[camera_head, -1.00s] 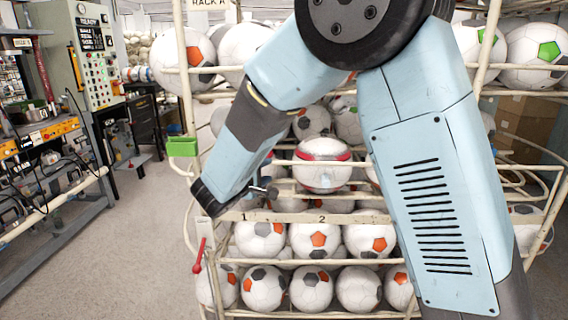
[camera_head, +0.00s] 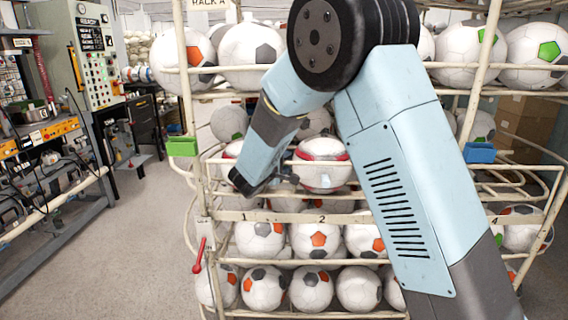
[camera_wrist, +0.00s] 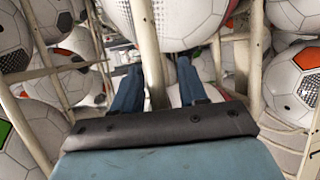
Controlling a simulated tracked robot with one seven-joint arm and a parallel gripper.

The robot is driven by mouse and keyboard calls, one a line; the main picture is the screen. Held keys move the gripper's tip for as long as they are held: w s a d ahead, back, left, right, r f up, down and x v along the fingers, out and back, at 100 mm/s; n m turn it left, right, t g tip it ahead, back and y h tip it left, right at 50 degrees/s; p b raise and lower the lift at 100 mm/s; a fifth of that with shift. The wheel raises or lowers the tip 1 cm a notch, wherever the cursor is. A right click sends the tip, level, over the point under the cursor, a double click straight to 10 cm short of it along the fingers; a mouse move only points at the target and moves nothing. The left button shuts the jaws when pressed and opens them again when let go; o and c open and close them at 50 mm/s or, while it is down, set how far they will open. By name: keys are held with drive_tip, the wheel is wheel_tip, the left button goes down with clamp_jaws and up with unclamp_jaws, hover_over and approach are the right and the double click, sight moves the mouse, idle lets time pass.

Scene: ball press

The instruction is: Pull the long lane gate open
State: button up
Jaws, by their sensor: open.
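The cream rack front (camera_head: 262,217) carries lane labels 1 and 2. I cannot tell for sure which of its bars is the long lane gate. A red-handled lever (camera_head: 198,254) hangs at the rack's lower left. My gripper (camera_head: 286,178) is in front of the rack, above label 1 and left of a red-banded white ball (camera_head: 322,166). In the wrist view my gripper (camera_wrist: 159,68) has its two blue fingers apart, with a cream bar (camera_wrist: 148,48) showing between them. I cannot tell whether the fingers touch it. My arm hides part of the rack's right half.
Soccer balls (camera_head: 312,238) fill the rack rows. A green bin (camera_head: 182,146) hangs at the left post and a blue bin (camera_head: 479,153) at the right. A workbench with a control panel (camera_head: 95,60) stands at the left. The floor (camera_head: 130,240) between is clear.

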drive_tip(key=shift+c, duration=0.4)
clamp_jaws()
